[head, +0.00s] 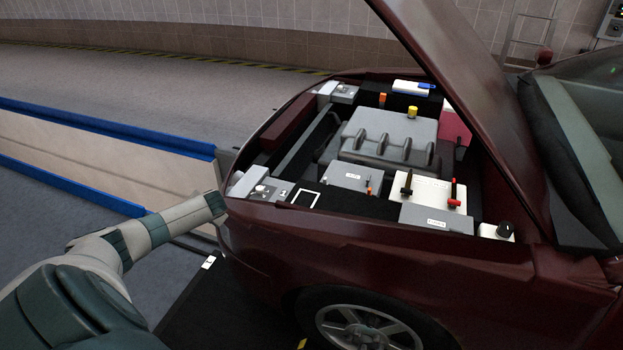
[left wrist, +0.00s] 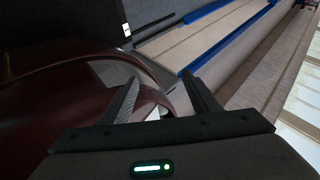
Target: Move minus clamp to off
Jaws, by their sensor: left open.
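The minus clamp looks like the black lever (head: 406,183) standing upright on the white battery block (head: 428,191) in the open engine bay. A red lever (head: 454,193) stands on the same block to its right. My left arm comes in from the left in the head view and ends by the car's front corner, well left of the battery. My left gripper (left wrist: 160,76) shows in the left wrist view with its two fingers apart and nothing between them. The levers are not visible in that view. My right gripper is in neither view.
The dark red car (head: 400,255) has its raised hood (head: 465,80) above the engine bay. A blue-edged barrier (head: 110,125) lies to the left.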

